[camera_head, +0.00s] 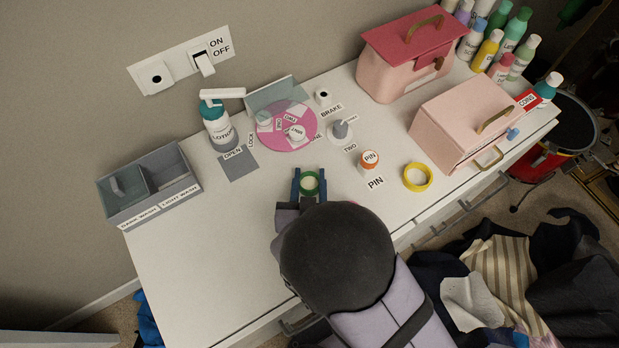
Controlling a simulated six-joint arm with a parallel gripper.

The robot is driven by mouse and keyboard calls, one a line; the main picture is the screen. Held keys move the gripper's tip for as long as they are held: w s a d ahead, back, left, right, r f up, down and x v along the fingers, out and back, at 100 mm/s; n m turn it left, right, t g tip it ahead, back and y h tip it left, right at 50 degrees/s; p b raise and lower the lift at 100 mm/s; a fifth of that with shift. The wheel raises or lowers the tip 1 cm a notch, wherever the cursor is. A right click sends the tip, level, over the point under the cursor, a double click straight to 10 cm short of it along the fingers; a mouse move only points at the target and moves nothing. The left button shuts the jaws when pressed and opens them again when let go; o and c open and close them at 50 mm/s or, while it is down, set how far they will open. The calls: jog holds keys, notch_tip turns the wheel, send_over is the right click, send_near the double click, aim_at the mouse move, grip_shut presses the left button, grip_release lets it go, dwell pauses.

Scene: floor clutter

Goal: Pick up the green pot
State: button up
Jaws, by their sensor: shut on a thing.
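The green pot (309,184) is a small round thing with a green rim, seen from above near the middle of the white tabletop. My gripper (309,183) has its two blue fingers on either side of it, shut on the pot. My dark wrist and arm come in from the lower right and hide the tabletop below. I cannot tell whether the pot is touching the surface or lifted.
A pink turntable (272,138) with small items lies behind. A lotion bottle (217,128), a grey divided box (150,186), an orange-capped pin pot (369,161) and a yellow ring (417,177) stand around. Pink boxes (405,75) are at the back right. The front left tabletop is clear.

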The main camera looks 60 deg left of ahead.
aim_at(310, 184)
jog(key=shift+r, duration=0.2)
notch_tip(310, 184, up, 10)
jog(key=shift+f, duration=0.2)
dwell(0.4)
